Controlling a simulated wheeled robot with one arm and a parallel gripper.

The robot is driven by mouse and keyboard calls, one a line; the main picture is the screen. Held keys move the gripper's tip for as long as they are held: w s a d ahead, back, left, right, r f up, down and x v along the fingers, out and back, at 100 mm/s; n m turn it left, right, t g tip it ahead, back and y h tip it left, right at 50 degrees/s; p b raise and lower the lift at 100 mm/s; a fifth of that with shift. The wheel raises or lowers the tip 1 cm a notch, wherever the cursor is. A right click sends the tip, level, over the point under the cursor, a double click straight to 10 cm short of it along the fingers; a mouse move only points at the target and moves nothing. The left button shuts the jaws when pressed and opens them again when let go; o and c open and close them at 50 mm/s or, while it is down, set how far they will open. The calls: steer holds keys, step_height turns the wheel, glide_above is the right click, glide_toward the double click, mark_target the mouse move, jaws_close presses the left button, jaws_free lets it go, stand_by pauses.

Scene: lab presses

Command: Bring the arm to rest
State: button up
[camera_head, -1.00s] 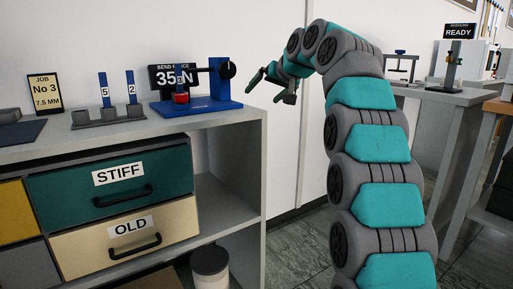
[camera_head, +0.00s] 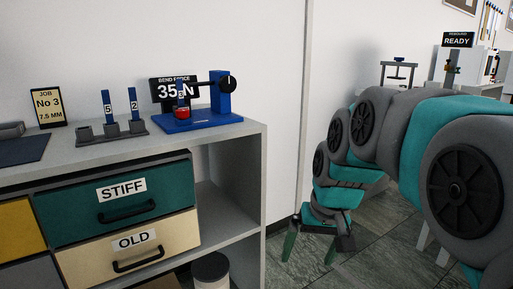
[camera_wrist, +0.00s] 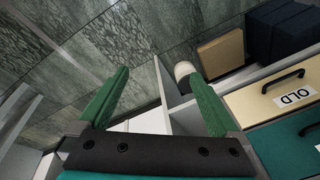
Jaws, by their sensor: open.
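My gripper (camera_head: 310,246) hangs low over the floor, to the right of the cabinet, with its fingers pointing down. It is open and empty. My teal and grey arm (camera_head: 345,165) is folded down from the right side of the head view. In the wrist view the two green fingers of my gripper (camera_wrist: 160,98) stand wide apart. Between and beyond them are the tiled floor and the cabinet's side edge (camera_wrist: 165,95), with nothing held.
The cabinet top (camera_head: 225,140) holds a blue bend tester (camera_head: 203,120) reading 35 N and a grey rack (camera_head: 98,136) with numbered strips. The STIFF drawer (camera_head: 70,212) and OLD drawer (camera_head: 85,268) are shut. Open floor (camera_head: 375,250) lies right of the cabinet.

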steer(key=s+d+f+g, duration=0.1)
steer(key=s+f, duration=0.2)
steer(key=s, duration=0.5)
steer(key=s+d+f+g+h+p, duration=0.1)
steer(key=s+d+f, duration=0.1)
steer(key=s+f, duration=0.2)
steer(key=s+d+f+g, duration=0.1)
steer(key=s+f+g, duration=0.1)
steer(key=s, duration=0.9)
steer(key=shift+s+d+f+h+p, duration=0.25)
steer(key=shift+s+f+h+p, duration=0.1)
steer(key=shift+f, duration=0.45)
steer(key=shift+w, duration=0.1)
steer(key=shift+c, duration=0.3)
